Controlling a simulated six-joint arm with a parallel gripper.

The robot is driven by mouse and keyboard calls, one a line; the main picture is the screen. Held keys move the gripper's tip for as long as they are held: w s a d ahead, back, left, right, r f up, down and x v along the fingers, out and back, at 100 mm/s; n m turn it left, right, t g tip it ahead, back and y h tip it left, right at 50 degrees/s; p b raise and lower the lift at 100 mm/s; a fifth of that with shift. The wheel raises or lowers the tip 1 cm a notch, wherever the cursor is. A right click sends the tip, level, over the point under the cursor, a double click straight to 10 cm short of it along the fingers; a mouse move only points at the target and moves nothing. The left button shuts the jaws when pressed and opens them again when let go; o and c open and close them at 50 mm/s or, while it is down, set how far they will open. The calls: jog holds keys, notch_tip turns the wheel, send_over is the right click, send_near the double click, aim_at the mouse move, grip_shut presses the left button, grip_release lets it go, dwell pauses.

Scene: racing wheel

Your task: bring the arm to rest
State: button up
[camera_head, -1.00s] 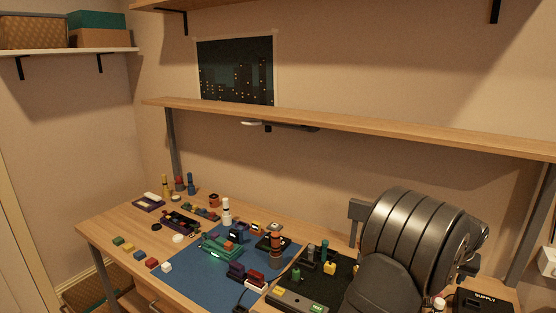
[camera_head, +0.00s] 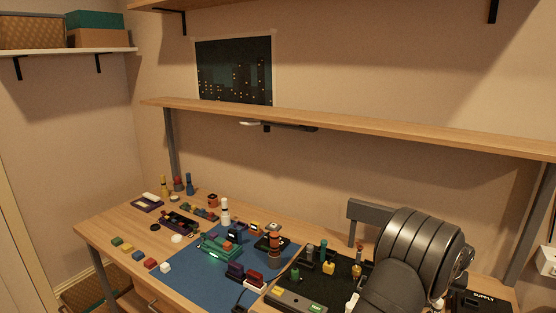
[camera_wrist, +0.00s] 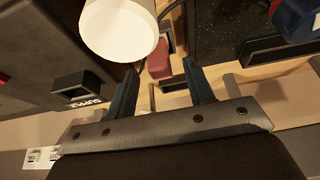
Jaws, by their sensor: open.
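My gripper (camera_wrist: 160,72) shows in the wrist view with its two dark fingers spread apart and nothing between them. A white round-ended object (camera_wrist: 118,28) stands close beyond the fingers, to the upper left. A red block-like thing (camera_wrist: 160,60) lies beyond the gap, apart from the fingers as far as I can tell. In the head view my dark grey arm fills the lower right, and I cannot make out the gripper there.
A black supply box (camera_head: 485,298) stands at the right; it also shows in the wrist view (camera_wrist: 75,85). A dark mat (camera_head: 310,280) carries several small tools beside my arm. A blue mat (camera_head: 205,285) with several parts lies left. A wooden shelf (camera_head: 350,125) runs above.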

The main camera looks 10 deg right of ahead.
jog(key=shift+x, duration=0.95)
jog(key=shift+w+d+f, duration=0.2)
notch_tip(320, 180, up, 8)
jog(key=shift+a+r, duration=0.1)
jog(key=shift+f, duration=0.2)
notch_tip(320, 180, down, 7)
jog(key=shift+s+r, duration=0.1)
jog(key=shift+r, duration=0.05)
jog(key=shift+s+a, duration=0.15)
jog(key=shift+s, duration=0.05)
jog(key=v, duration=1)
jog(key=shift+r, duration=0.35)
jog(key=shift+s+a, duration=0.1)
jog(key=shift+a, duration=0.05)
